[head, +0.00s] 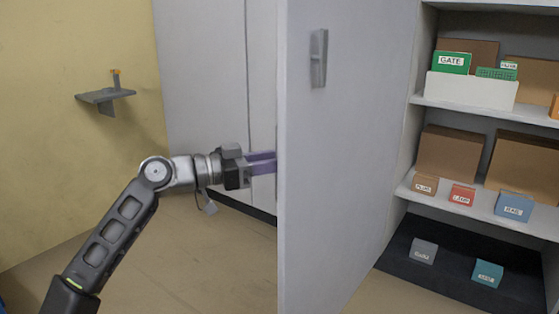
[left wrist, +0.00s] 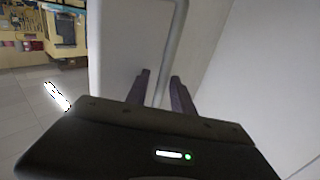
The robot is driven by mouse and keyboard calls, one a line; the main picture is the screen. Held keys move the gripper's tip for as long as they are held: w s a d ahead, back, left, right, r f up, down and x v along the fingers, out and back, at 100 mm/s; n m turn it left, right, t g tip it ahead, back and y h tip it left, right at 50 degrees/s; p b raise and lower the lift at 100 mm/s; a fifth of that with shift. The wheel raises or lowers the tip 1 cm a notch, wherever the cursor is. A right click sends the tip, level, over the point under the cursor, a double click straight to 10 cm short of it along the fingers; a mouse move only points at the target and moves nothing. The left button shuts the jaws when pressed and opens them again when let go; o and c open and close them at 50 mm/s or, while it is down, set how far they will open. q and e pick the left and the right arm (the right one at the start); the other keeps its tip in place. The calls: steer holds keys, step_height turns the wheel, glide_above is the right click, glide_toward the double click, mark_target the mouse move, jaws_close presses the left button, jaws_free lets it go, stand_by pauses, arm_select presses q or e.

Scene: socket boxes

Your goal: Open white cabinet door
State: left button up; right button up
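The white cabinet door (head: 340,170) stands swung open, its near edge towards me, in the middle of the head view. A grey handle (head: 318,58) is on its right-hand face, near the top. My left gripper (head: 275,163) is on the left side of the door, its purple fingertips at the door's near edge and partly hidden by it. In the left wrist view the two fingers (left wrist: 160,88) are apart, with a pale surface and a grey strip beyond them. I cannot tell whether they touch the door. My right gripper is in neither view.
Right of the door, open shelves (head: 470,108) hold labelled boxes, a white bin (head: 470,90) and brown cartons (head: 450,152). A small grey wall shelf (head: 105,96) is on the yellow wall at left. The floor (head: 200,260) left of the door is clear.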

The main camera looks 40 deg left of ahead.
arm_select(q)
steer(key=shift+o, duration=0.3)
steer(key=shift+s+a, duration=0.1)
steer(key=shift+s, duration=0.05)
steer(key=p+v, duration=0.1)
steer(key=v, duration=0.6)
steer(key=shift+s+p, duration=0.3)
steer(key=shift+a+f, duration=0.1)
